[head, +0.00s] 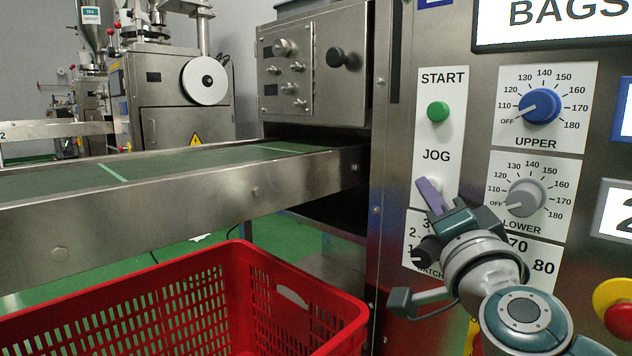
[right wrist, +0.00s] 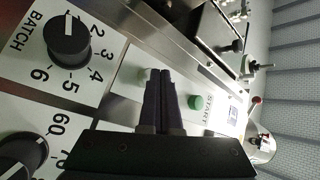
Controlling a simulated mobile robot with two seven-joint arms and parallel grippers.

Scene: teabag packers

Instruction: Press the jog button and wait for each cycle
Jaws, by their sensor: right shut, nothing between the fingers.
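The control panel (head: 400,120) carries a JOG label (head: 436,156) below the green START button (head: 438,111). My right gripper (head: 428,187) is shut and empty, its fingertips over the spot just under the JOG label, hiding the jog button in the head view. In the right wrist view the closed fingers (right wrist: 164,78) point at the panel, with a pale round jog button (right wrist: 143,76) partly hidden beside them. The green START button (right wrist: 195,102) is on their other side. Whether the fingertips touch the jog button I cannot tell. My left gripper is out of view.
Beside the gripper are a blue UPPER dial (head: 541,106), a grey LOWER dial (head: 526,198) and a black batch knob (right wrist: 68,38). A red emergency stop (head: 619,318) is at lower right. A conveyor (head: 200,205) runs left above a red crate (head: 262,262); its visible belt is bare.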

